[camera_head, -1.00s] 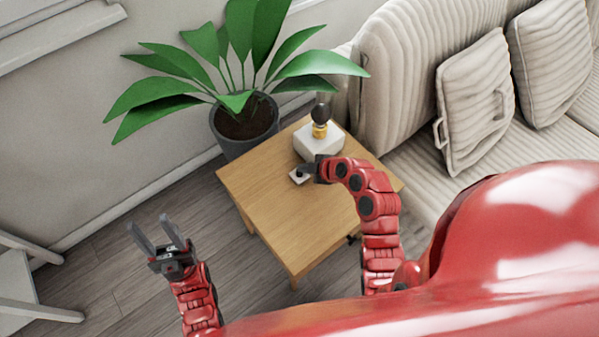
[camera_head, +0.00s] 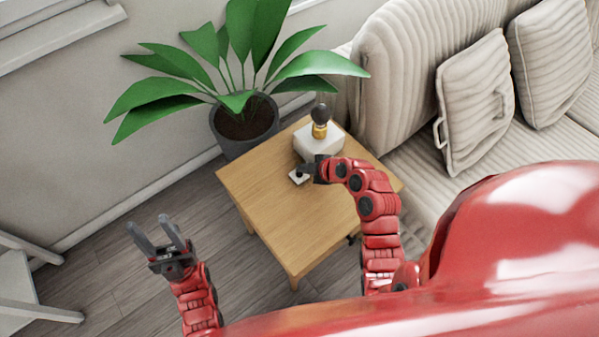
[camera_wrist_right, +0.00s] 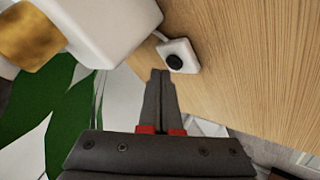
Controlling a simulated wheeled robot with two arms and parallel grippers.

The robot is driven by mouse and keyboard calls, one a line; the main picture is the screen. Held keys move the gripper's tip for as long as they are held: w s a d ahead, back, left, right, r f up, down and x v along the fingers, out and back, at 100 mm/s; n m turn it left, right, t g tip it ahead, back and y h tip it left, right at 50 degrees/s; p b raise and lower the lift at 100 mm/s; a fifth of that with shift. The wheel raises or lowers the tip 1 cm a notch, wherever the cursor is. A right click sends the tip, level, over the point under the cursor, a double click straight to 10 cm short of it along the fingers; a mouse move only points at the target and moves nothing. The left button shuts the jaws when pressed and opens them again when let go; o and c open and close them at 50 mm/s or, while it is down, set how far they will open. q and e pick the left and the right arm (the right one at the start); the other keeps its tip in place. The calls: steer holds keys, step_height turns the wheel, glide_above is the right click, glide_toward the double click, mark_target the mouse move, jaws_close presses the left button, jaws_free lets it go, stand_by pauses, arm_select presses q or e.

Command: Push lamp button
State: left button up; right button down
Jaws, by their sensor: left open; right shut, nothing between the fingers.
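The lamp (camera_head: 320,142) has a white block base, a brass collar and a dark bulb, and stands on the wooden side table (camera_head: 268,215). A small white switch box (camera_head: 297,178) lies beside it. In the right wrist view, the box (camera_wrist_right: 190,48) carries a round black button (camera_wrist_right: 175,61), and part of the lamp base (camera_wrist_right: 110,25) shows at upper left. My right gripper (camera_head: 304,170) is shut and empty, its tips (camera_wrist_right: 160,74) close to the button; contact cannot be told. My left gripper (camera_head: 156,226) is open and empty, left of the table over the floor.
A potted plant (camera_head: 240,125) stands behind the table, its leaves spreading near the lamp. A beige sofa (camera_head: 405,70) with cushions (camera_head: 475,105) borders the table on the right. The front of the tabletop is clear. White furniture (camera_head: 25,285) stands at far left.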

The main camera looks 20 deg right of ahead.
stand_by(0.5)
steer(key=shift+f+b, duration=0.45)
steer(key=shift+b, duration=0.4)
steer(key=shift+f, duration=0.15)
steer(key=shift+r, duration=0.6)
step_height(320, 180, up, 6)
steer(key=shift+p, duration=0.75)
